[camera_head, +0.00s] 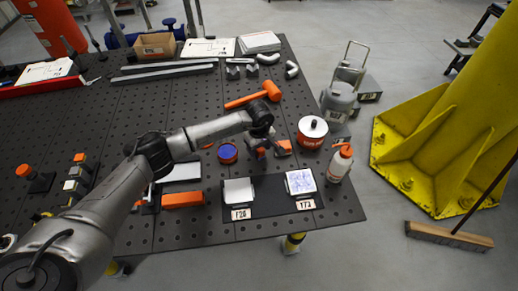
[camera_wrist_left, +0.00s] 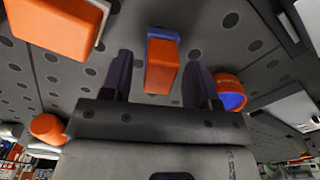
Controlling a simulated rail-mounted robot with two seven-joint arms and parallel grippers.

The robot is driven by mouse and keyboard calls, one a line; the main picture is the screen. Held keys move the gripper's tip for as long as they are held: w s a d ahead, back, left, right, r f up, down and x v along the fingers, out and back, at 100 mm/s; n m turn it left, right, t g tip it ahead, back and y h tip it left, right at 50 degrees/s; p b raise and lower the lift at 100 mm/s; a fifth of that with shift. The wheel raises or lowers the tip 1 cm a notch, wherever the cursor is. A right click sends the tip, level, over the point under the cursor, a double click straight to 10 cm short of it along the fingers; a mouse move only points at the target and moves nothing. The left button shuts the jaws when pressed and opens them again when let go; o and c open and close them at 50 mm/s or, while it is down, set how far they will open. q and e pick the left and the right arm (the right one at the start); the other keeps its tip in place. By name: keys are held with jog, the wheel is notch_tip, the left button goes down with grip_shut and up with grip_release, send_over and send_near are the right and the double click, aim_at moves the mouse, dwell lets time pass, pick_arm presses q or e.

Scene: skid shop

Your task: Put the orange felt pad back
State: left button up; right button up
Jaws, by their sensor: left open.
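A small orange block (camera_head: 283,147), which looks like the felt pad, lies on the dark perforated table in the head view. In the left wrist view the orange block (camera_wrist_left: 162,68) shows between the two fingers, with a blue-purple strip at its far end. My left gripper (camera_head: 264,152) is open close beside it, pointing down. In the left wrist view the gripper's fingers (camera_wrist_left: 160,70) stand apart with gaps on both sides of the block. Contact is not visible. A longer orange block (camera_head: 183,200) lies further left. My right gripper is not in view.
An orange-and-blue roll (camera_head: 227,153) lies left of the gripper. A white-lidded pot (camera_head: 312,131) and a bottle (camera_head: 340,163) stand to the right. An orange mallet (camera_head: 254,96) lies behind. A dark board (camera_head: 268,196) with labelled places 126 and 172 is at the front edge.

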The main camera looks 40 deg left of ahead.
pick_arm(q)
notch_tip(320, 180, up, 11)
dwell(0.4)
